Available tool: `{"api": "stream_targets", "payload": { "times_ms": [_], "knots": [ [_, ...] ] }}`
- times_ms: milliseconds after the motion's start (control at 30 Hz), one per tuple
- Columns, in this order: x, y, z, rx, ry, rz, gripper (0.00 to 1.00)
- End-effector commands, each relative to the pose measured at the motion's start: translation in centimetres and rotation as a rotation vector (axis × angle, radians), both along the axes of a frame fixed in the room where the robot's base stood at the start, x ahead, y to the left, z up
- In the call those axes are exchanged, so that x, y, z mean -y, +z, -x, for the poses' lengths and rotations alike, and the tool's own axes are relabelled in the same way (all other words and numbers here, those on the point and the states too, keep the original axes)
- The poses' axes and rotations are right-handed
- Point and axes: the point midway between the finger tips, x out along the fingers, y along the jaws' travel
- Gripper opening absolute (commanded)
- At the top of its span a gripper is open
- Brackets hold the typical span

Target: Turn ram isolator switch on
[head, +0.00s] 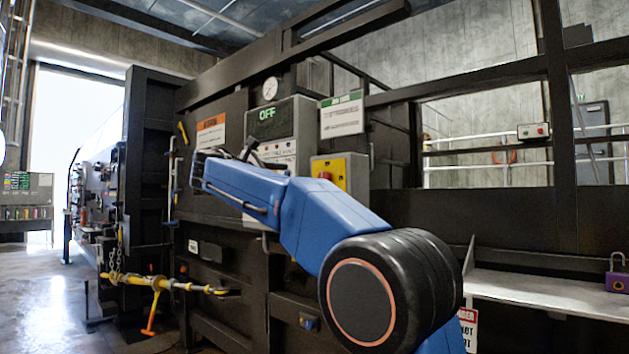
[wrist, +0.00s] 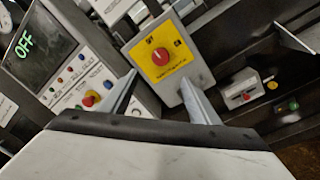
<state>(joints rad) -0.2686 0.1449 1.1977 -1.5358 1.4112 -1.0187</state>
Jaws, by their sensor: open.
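The isolator switch is a red rotary knob on a yellow plate, on a grey box. In the head view the knob (head: 324,174) is on the box right of the panel marked OFF. My gripper (wrist: 159,79) is open and empty, its two fingers spread below the knob and apart from it. In the head view my blue arm reaches toward the panels, and the gripper is not clearly visible.
A control panel (wrist: 55,55) with a green OFF display, several small buttons and a red knob on yellow (wrist: 91,98) stands left of the switch box. Small boxes with buttons (wrist: 240,93) lie right. In the head view, a yellow bar (head: 165,284) sticks out low left.

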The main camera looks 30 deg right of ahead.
Motion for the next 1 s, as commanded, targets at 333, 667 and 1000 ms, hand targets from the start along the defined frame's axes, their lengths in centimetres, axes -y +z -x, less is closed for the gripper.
{"api": "stream_targets", "payload": {
  "times_ms": [333, 667, 1000],
  "knots": [
    [5.5, -0.1, -2.5, 0.000, -0.003, -0.002, 0.56],
    [10.8, -0.1, -4.9, -0.001, -0.004, -0.002, 0.56],
    [14.2, -0.1, -6.5, 0.000, -0.001, -0.002, 0.56]
  ]
}}
